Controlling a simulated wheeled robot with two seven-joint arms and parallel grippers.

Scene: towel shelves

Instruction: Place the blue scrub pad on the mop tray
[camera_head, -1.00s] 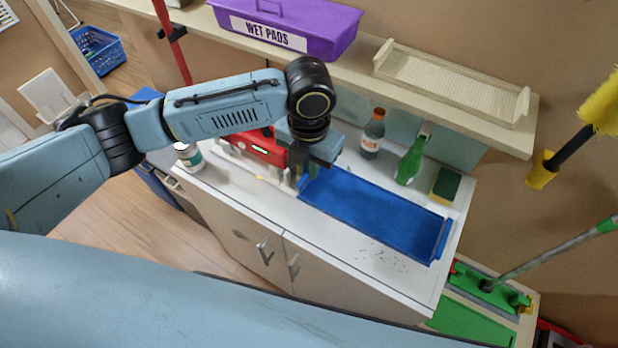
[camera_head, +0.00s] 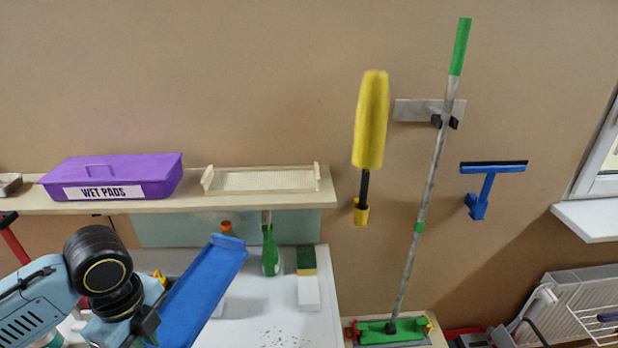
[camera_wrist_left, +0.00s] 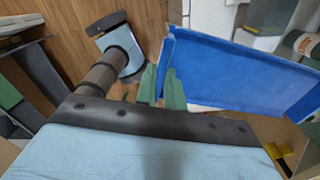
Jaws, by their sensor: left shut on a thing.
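The blue scrub pad (camera_head: 200,290) is a long flat blue rectangle with raised ends. My left gripper (camera_head: 147,328) holds it at its near end, and the pad slants up and to the right over the white counter. In the left wrist view the pad (camera_wrist_left: 250,75) stretches right from the green fingertips (camera_wrist_left: 162,86), which are shut on its end edge. A cream tray (camera_head: 262,180) with a perforated floor and raised ends sits empty on the wall shelf, above and right of the pad. I cannot tell whether this is the mop tray. My right gripper is not in view.
A purple box (camera_head: 110,178) labelled WET PADS stands left of the cream tray on the shelf (camera_head: 200,203). A green bottle (camera_head: 270,250) and a green-yellow sponge (camera_head: 306,260) stand near the pad. A mop with a green head (camera_head: 390,331) and a yellow duster (camera_head: 371,120) are to the right.

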